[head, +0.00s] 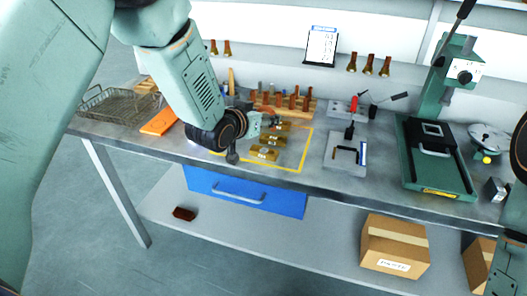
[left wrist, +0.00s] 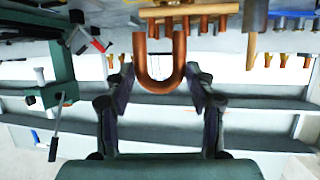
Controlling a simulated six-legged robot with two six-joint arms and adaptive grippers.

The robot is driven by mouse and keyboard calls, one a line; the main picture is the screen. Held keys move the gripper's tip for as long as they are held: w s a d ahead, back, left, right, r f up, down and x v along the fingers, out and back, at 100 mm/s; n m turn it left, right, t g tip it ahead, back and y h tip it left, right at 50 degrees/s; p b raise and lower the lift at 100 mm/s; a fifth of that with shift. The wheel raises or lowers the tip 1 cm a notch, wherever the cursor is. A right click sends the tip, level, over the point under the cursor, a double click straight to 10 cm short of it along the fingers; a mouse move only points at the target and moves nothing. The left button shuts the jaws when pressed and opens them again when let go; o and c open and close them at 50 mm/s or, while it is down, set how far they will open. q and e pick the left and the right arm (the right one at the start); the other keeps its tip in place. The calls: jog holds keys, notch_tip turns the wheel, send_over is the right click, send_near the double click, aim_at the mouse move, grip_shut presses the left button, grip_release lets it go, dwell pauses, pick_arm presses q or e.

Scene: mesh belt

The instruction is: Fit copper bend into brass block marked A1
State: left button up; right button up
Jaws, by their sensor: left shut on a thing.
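The copper bend (left wrist: 160,80) is a U-shaped tube held between the two fingers of my left gripper (left wrist: 160,72), with its curve toward the wrist camera. In the head view my left gripper (head: 270,121) is over the bench, just above and beside the brass blocks; the bend is hard to make out there. The front brass block (head: 263,153), middle brass block (head: 273,141) and rear brass block (head: 281,127) lie inside a yellow outline. Their marks are too small to read, so I cannot tell which is A1. My right gripper is not in view.
A wooden rack (head: 306,106) with several copper pieces stands behind the blocks. A wire basket (head: 115,104) and orange item (head: 158,122) are left. A grey tool board (head: 345,152) and green press (head: 437,165) stand right. Bench space right of the blocks is clear.

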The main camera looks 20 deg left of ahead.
pick_arm(q)
jog(key=y, duration=0.1)
jog(key=n, duration=0.1)
send_over(261, 152)
jog(key=s, duration=0.1)
notch_tip(261, 152, down, 6)
jog(key=shift+s+r, duration=0.1)
jog(key=shift+r, duration=0.15)
jog(key=shift+d+f, duration=0.2)
jog(key=shift+f, duration=0.05)
jog(key=shift+s+d+f, duration=0.1)
jog(key=shift+s+f, duration=0.05)
jog(key=shift+f, duration=0.35)
jog(key=shift+s+d+f, duration=0.1)
jog(key=shift+s+f, duration=0.05)
jog(key=shift+f, duration=0.35)
jog(key=shift+s+a+f, duration=0.1)
jog(key=shift+a+f, duration=0.05)
jog(key=shift+f, duration=0.2)
jog(key=shift+a+f, duration=0.15)
jog(key=shift+f, duration=0.05)
jog(key=shift+w+f, duration=0.15)
jog(key=shift+w, duration=0.15)
jog(key=o, duration=0.9)
jog(key=shift+c, duration=0.2)
jog(key=o, duration=0.3)
jog(key=shift+s+r, duration=0.2)
jog(key=shift+o, duration=0.2)
jog(key=shift+w+f, duration=0.15)
